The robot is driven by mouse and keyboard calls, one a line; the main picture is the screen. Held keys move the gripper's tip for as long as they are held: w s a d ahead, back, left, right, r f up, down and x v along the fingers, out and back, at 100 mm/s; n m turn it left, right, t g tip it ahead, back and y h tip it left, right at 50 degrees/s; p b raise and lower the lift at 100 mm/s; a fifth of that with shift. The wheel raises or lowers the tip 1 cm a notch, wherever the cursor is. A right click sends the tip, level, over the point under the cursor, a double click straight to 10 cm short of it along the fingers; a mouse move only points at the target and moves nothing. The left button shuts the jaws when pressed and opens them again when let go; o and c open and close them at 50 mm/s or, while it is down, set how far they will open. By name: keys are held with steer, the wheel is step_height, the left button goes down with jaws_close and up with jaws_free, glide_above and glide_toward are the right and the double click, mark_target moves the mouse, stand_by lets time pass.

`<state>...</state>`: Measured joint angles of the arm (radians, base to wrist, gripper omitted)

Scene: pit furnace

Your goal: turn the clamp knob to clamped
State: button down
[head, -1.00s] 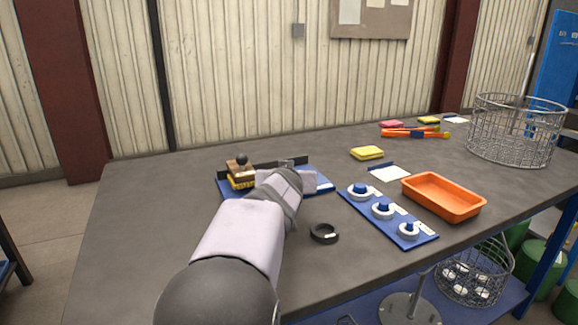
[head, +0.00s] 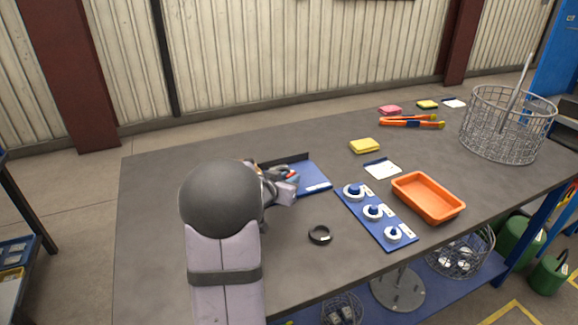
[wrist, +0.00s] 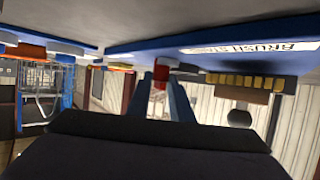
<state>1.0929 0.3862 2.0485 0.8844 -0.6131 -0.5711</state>
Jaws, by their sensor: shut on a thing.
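A blue fixture plate (head: 315,177) with a dark back rail lies on the bench; in the upside-down wrist view the plate (wrist: 150,42) carries a label starting "BRUSH". My gripper (head: 285,178) is low over the plate. In the wrist view its fingers (wrist: 162,88) are shut on a small red part (wrist: 160,76), which looks like the clamp knob. Its turn position cannot be read. A brown block (wrist: 242,96) on a yellow base with a black ball (wrist: 240,118) is beside the fingers; my arm hides it in the head view.
A black ring (head: 320,235) lies in front of the plate. To the right are a blue board (head: 385,228) with several white-and-blue round pieces, an orange tray (head: 428,197), a yellow sponge (head: 365,146) and a wire basket (head: 505,125). The bench's left part is clear.

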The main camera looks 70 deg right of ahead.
steer(key=shift+w+r+m+g+p, duration=0.2)
steer(key=shift+m+g+p, duration=0.35)
steer(key=shift+p, duration=0.7)
steer(key=shift+s+f+g, duration=0.1)
steer(key=shift+f+g, duration=0.1)
steer(key=shift+g, duration=0.05)
steer(key=c, duration=1.6)
jaws_free()
steer(key=shift+p+v, duration=0.3)
steer(key=shift+v, duration=3.35)
